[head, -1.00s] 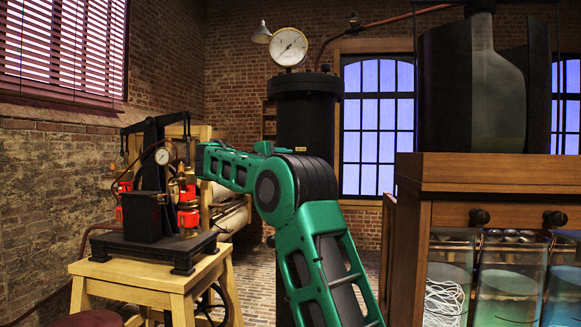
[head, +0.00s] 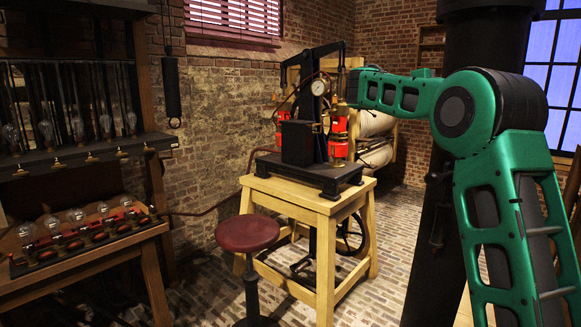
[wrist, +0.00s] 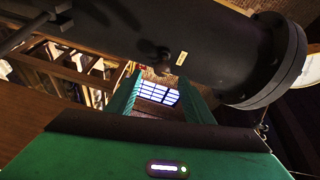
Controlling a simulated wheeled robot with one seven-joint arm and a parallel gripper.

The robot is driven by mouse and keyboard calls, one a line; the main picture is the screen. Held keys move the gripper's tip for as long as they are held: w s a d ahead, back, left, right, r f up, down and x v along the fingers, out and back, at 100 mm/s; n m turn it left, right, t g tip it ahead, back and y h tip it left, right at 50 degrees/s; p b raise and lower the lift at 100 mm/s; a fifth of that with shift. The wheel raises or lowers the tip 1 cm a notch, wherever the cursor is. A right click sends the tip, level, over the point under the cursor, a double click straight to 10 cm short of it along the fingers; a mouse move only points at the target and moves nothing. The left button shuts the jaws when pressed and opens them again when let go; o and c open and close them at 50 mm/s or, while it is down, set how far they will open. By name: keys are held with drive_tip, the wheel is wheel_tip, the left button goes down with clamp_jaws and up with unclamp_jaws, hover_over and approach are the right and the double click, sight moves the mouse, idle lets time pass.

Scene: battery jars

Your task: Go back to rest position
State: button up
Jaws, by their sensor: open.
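My green arm (head: 455,112) stands at the right of the head view, bent at a large black-and-green joint. Its forearm reaches left and away, in line with the black press (head: 297,142). I cannot tell how far apart the two are. The gripper's fingers do not show in the head view. No object is seen held.
The press stands on a wooden table (head: 308,205). A red-topped stool (head: 248,232) stands before it. A bench with bulbs (head: 80,235) is at the left. A thick black column (head: 470,45) rises behind my arm and looms close in the wrist view (wrist: 150,50). Brick floor shows between.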

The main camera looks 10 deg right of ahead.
drive_tip(key=s+a+f+n+g+y, duration=0.1)
drive_tip(key=s+a+f+n+y, duration=0.1)
drive_tip(key=s+f+n+y, duration=1.15)
drive_tip(key=s+a+f+n+g+y, duration=0.1)
drive_tip(key=s+a+f+n, duration=0.2)
drive_tip(key=s+f, duration=0.6)
drive_tip(key=s+a+f+n+g+y, duration=0.1)
drive_tip(key=s+a+f+n, duration=0.3)
drive_tip(key=s+a+f, duration=0.4)
drive_tip(key=s+a+f+n+g+y, duration=0.1)
drive_tip(key=s+a+f, duration=0.5)
drive_tip(key=s, duration=1.2)
wheel_tip(320, 180, down, 4)
drive_tip(key=shift+s+a+r+n+g, duration=0.15)
drive_tip(key=shift+s+a+n+g, duration=0.05)
drive_tip(key=shift+n+g, duration=0.85)
